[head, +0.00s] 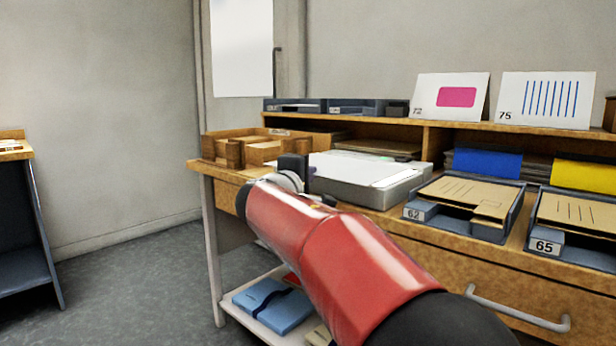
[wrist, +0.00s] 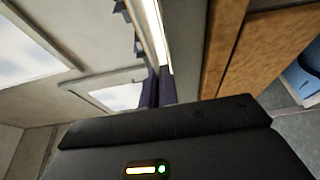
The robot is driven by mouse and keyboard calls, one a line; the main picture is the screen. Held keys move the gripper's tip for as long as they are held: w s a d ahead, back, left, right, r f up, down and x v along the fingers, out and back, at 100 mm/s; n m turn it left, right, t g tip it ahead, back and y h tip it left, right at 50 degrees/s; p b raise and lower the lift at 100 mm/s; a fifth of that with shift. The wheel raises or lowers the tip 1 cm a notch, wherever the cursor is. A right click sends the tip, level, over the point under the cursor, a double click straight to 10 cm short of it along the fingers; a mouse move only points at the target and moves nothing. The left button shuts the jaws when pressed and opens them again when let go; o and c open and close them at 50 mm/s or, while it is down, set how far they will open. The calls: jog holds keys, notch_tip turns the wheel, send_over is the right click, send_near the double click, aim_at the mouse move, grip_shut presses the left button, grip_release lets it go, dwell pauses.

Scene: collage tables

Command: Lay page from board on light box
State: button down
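The light box (head: 383,195) is a low grey box on the wooden desk. A white page (head: 370,172) lies over its top, its left end close to my gripper (head: 302,167). In the wrist view, my dark gripper fingers (wrist: 158,88) are close together. A thin bright strip, which looks like the page (wrist: 154,30) seen nearly edge-on, runs down to them. The fingers appear shut on the page's edge, though the contact itself is small and partly hidden. I cannot pick out the board with certainty.
A wooden tray (head: 229,152) stands left of the light box. Trays marked 62 (head: 418,212) and 65 (head: 545,245) stand to its right. Cards 72 (head: 450,84) and 75 (head: 510,88) lean on the shelf above. Floor (head: 130,270) is clear on the left.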

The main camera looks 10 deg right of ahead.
jog(key=shift+f, duration=0.4)
jog(key=c, duration=1.6)
grip_release()
jog(key=v, duration=0.7)
jog(key=shift+s+a, duration=0.25)
jog(key=shift+s, duration=0.1)
